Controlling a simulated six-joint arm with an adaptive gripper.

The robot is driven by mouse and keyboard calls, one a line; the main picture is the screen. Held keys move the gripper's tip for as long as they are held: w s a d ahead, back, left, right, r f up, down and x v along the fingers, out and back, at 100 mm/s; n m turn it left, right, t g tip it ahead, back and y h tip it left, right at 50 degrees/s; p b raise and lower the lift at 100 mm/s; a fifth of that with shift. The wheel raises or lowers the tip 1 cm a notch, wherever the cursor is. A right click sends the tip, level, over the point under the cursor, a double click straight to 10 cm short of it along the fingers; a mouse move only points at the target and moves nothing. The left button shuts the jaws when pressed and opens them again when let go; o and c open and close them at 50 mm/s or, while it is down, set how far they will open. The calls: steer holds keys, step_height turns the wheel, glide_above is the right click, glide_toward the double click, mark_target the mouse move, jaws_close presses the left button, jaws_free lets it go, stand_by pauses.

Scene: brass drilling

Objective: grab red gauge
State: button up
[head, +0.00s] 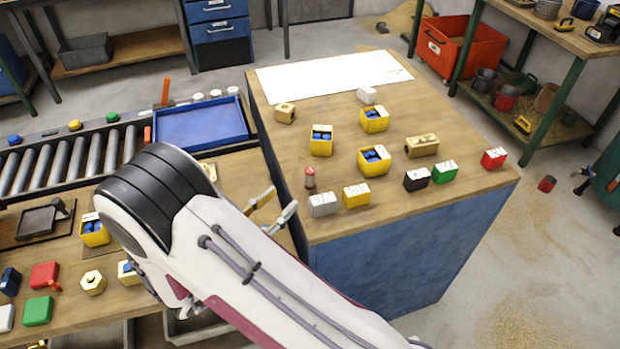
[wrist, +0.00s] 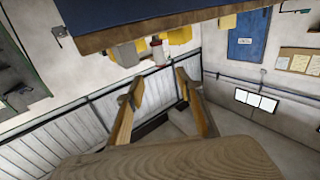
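A small red block with a white-marked top (head: 494,158) sits near the right corner of the wooden bench top; I take it as the red gauge, though I cannot be sure. Beside it in a loose row stand a green block (head: 445,172), a black block (head: 417,180), a yellow block (head: 357,194) and a grey block (head: 322,205). My gripper (head: 275,205) is at the bench's left edge, far left of the red block. In the wrist view my gripper (wrist: 160,80) has its fingers apart with nothing between them. The red block cannot be made out there.
A small red-and-clear bottle-like item (head: 310,179) stands near my gripper and shows in the wrist view (wrist: 157,50). Yellow bins with blue contents (head: 374,161) and a brass block (head: 422,146) stand behind the row. Another red block (head: 44,275) lies on the left bench.

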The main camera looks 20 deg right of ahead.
mark_target(307, 176)
steer(key=shift+w+d, duration=0.1)
steer(key=shift+x, duration=2.9)
steer(key=shift+d, duration=0.1)
steer(key=shift+x, duration=2.9)
steer(key=shift+w, duration=0.1)
jaws_close()
